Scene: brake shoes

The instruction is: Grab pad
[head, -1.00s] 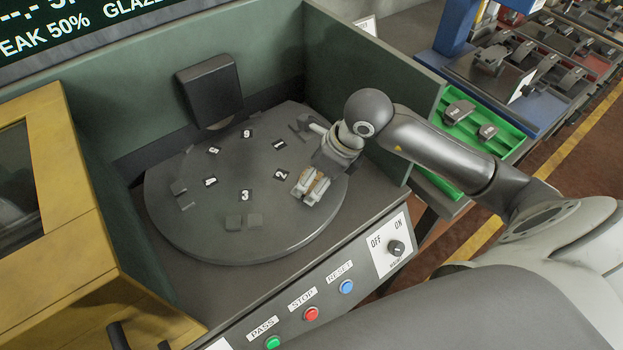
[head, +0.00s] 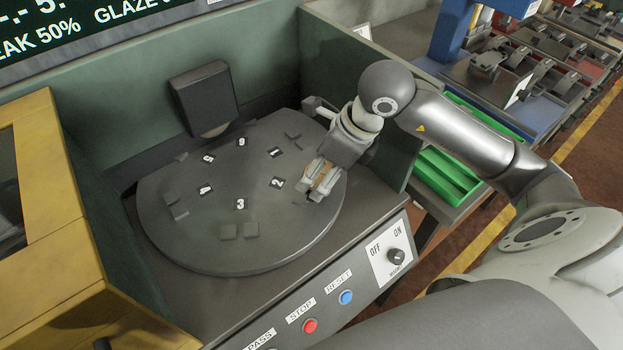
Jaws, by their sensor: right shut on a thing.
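The round dark turntable (head: 225,245) carries numbered labels and several small dark pads, including a pair (head: 239,231) below label 3 and others (head: 176,209) at the left near label 4. My right gripper (head: 318,188) reaches down over the right side of the turntable, beside label 2. Its fingers are shut on a small dark pad (head: 314,197), mostly hidden between the fingertips. I cannot tell whether this pad still touches the turntable. My left gripper is not in view.
A dark box-shaped unit (head: 205,98) stands at the back of the turntable. Green walls enclose the back and right. The front panel has a red button (head: 310,326), a blue button (head: 346,297) and a knob (head: 396,256). A green tray (head: 447,178) lies right, partly behind my arm.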

